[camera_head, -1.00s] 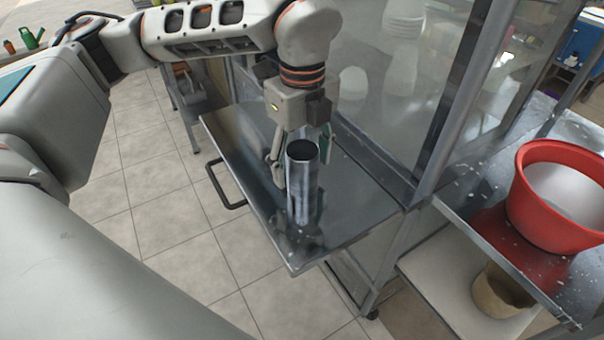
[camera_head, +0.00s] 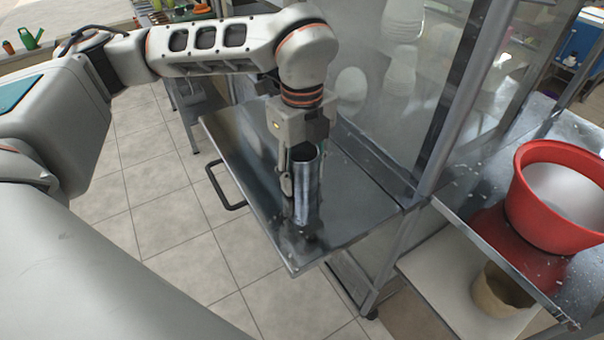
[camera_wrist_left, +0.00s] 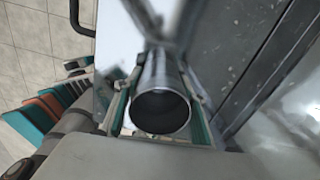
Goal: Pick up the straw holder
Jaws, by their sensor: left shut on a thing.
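The straw holder (camera_head: 306,190) is a shiny metal cylinder with a dark open top, upright at the metal shelf (camera_head: 240,140). Whether its base touches the shelf is hard to tell. My left gripper (camera_head: 302,180) reaches down from above and is shut on the straw holder, with a finger along its left side. In the left wrist view the holder's round mouth (camera_wrist_left: 160,110) sits between the two green-padded fingers (camera_wrist_left: 160,104). The far finger is mostly hidden by the holder in the head view. My right gripper is not in view.
A glass panel (camera_head: 385,100) and a metal post (camera_head: 450,110) stand just behind and right of the shelf. A red bowl (camera_head: 535,215) sits on the right-hand counter. A handle (camera_head: 222,188) sticks out at the shelf's left. Tiled floor lies open to the left.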

